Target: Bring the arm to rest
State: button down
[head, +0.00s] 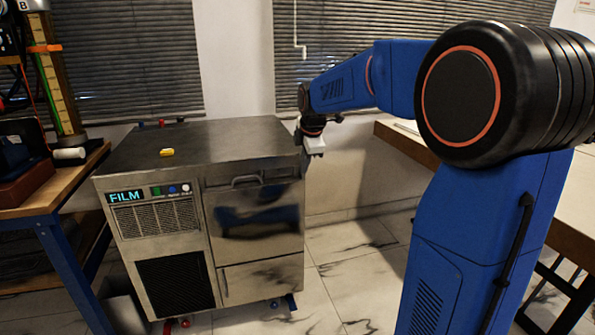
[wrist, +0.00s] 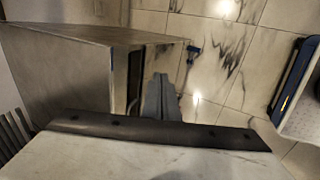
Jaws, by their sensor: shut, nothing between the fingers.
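My blue arm reaches from the right of the head view, bent out to the left, with its end hanging beside the right side of the metal cabinet (head: 240,135). My gripper (head: 316,153) is small there, pointing down near the cabinet's upper right edge. I cannot tell from this view whether it touches the cabinet. In the wrist view, the gripper's grey fingers (wrist: 160,88) are together and hold nothing. The cabinet's side (wrist: 70,70) and the tiled floor show beyond them.
A small yellow item (head: 167,152) lies on the cabinet top. A wooden bench (head: 90,160) with gear stands at left, and another table (head: 400,135) is at right, partly behind my arm. The marble-patterned floor (head: 345,280) between is open.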

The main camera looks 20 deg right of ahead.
jog(key=s+a+m, duration=0.3)
jog(key=s+m, duration=0.1)
jog(key=s, duration=0.7)
jog(key=s+a+m, duration=0.2)
jog(key=s+m, duration=0.3)
jog(key=s, duration=0.6)
jog(key=s+a+f+m, duration=0.1)
jog(key=s+f+m, duration=0.2)
jog(key=s, duration=0.6)
jog(key=s+a+f+m, duration=0.1)
jog(key=s+f+m, duration=0.3)
jog(key=s, duration=0.4)
jog(key=shift+s+a+f+m+y, duration=0.2)
jog(key=shift+s+f+m+y, duration=0.15)
jog(key=shift+f, duration=0.4)
